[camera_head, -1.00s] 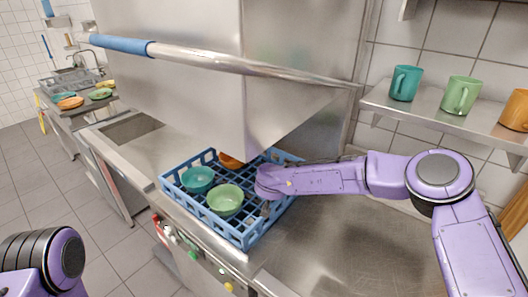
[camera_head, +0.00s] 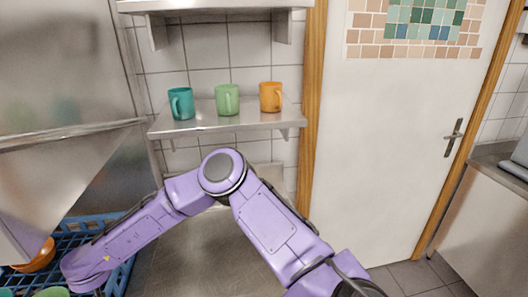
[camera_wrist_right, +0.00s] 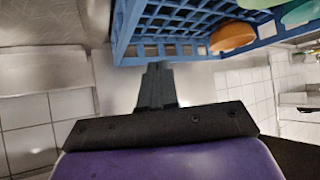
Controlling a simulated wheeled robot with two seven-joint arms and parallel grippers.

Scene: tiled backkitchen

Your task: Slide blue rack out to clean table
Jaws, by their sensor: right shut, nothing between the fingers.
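The blue rack (camera_head: 92,224) is at the lower left of the head view, beneath the steel dishwasher hood, with its near part cut off by the frame. An orange bowl (camera_head: 36,257) and the edge of a green bowl (camera_head: 52,292) show in it. In the right wrist view the rack (camera_wrist_right: 150,35) is at the top, with the orange bowl (camera_wrist_right: 232,37) inside. My right gripper (camera_wrist_right: 157,72) is shut and empty, its tips close to the rack's rim; I cannot tell whether they touch. The steel table (camera_head: 205,255) is bare right of the rack. My left gripper is out of view.
The raised dishwasher hood (camera_head: 60,110) and its bar (camera_head: 75,134) are at the left. A wall shelf (camera_head: 215,125) holds teal (camera_head: 181,104), green (camera_head: 228,99) and orange (camera_head: 270,97) mugs. A white door (camera_head: 395,150) stands at the right.

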